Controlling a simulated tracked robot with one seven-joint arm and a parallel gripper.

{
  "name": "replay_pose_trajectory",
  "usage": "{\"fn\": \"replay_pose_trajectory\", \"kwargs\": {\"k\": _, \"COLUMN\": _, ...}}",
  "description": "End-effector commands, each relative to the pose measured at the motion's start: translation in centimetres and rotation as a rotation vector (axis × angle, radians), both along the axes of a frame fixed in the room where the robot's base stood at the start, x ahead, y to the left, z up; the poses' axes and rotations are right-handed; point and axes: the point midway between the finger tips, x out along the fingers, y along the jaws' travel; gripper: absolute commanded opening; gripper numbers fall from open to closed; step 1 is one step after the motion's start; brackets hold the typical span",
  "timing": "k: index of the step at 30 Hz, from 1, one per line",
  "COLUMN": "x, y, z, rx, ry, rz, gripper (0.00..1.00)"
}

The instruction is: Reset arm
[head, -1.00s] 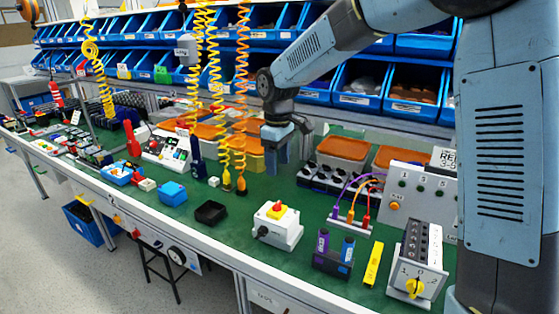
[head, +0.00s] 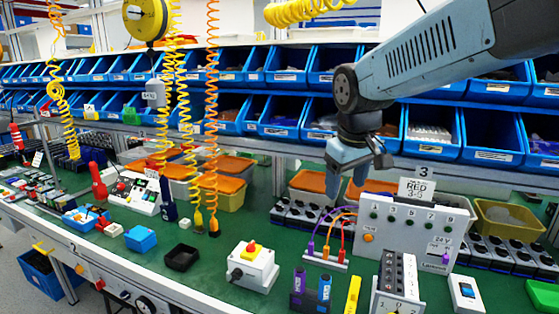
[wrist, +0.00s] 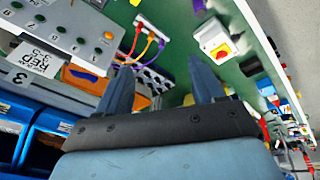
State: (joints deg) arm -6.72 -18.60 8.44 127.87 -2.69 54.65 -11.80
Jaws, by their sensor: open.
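My gripper (head: 346,186) is raised above the back part of the green bench, in front of the blue bins. Its two fingers point down, stand apart and hold nothing. In the wrist view my gripper (wrist: 162,92) shows both fingers spread, with bench surface between them. The rotary switch box, white with a red and yellow knob (head: 252,266), stands on the bench, left of and below my gripper. It also shows in the wrist view (wrist: 216,42). A grey block with a numbered dial face (head: 398,285) stands at the front right, its lower part cut off by the frame.
A grey panel (head: 436,222) with buttons and a RED 3-5 sign stands right of my gripper. Orange-lidded boxes (head: 308,181) lie behind it. Blue bins (head: 278,122) line the back. Coiled hoses (head: 212,120) hang at the left.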

Motion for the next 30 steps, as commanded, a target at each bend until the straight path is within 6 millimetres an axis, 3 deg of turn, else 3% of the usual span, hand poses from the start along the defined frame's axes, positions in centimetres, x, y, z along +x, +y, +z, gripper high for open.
{"fn": "replay_pose_trajectory", "kwargs": {"k": 6, "x": -4.7, "y": -4.3, "z": 0.7, "rx": 0.059, "ry": -0.077, "rz": -0.170, "gripper": 0.68}}
{"fn": "replay_pose_trajectory", "kwargs": {"k": 15, "x": -10.6, "y": -8.3, "z": 0.1, "rx": 0.155, "ry": -0.167, "rz": -0.377, "gripper": 0.68}}
{"fn": "replay_pose_trajectory", "kwargs": {"k": 21, "x": -12.5, "y": -9.4, "z": -0.5, "rx": 0.192, "ry": -0.197, "rz": -0.443, "gripper": 0.68}}
{"fn": "replay_pose_trajectory", "kwargs": {"k": 30, "x": -12.7, "y": -9.5, "z": -0.6, "rx": 0.197, "ry": -0.199, "rz": -0.452, "gripper": 0.68}}
